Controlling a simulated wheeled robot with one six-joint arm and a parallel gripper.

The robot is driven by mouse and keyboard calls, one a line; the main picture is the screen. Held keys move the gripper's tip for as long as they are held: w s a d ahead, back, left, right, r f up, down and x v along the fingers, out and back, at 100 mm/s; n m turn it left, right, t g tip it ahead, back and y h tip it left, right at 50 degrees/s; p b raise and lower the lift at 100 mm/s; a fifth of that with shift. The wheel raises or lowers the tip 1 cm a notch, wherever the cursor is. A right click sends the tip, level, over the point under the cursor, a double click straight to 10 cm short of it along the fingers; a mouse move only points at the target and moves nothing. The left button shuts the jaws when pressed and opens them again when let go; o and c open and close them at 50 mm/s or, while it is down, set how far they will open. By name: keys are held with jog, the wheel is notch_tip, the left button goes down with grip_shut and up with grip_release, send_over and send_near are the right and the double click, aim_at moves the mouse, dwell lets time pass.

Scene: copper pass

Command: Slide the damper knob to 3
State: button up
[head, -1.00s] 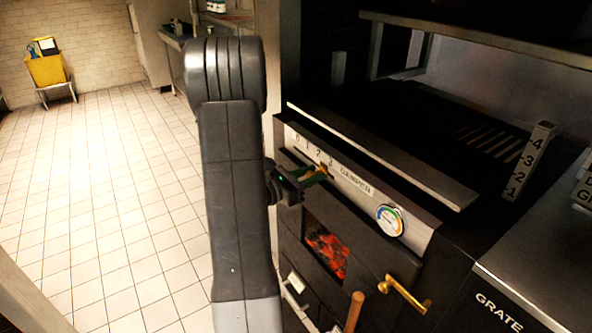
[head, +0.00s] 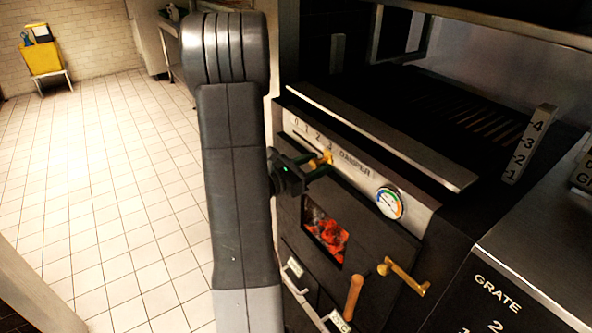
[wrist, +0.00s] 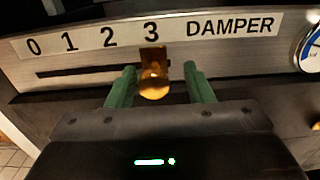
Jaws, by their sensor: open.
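The brass damper knob (wrist: 154,80) sits at the right end of its dark slot, directly under the 3 on the damper scale (wrist: 90,40) in the wrist view. In the head view the knob (head: 327,158) shows on the oven's front panel. My gripper (wrist: 160,82) is open. Its two green fingers stand apart on either side of the knob, with a visible gap on each side. In the head view my gripper (head: 318,168) is in front of the panel, just below the scale.
A round gauge (head: 389,203) is right of the damper label. Below are a window with glowing coals (head: 325,233), a brass handle (head: 403,278) and a wooden handle (head: 353,295). A numbered grate post (head: 529,143) stands at the right. Tiled floor is clear at left.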

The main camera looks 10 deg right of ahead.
jog(key=v, duration=1.3)
jog(key=shift+s+a+r, duration=0.15)
jog(key=shift+a, duration=0.2)
jog(key=shift+d, duration=0.2)
jog(key=shift+x, duration=6.75)
jog(key=shift+a, duration=0.15)
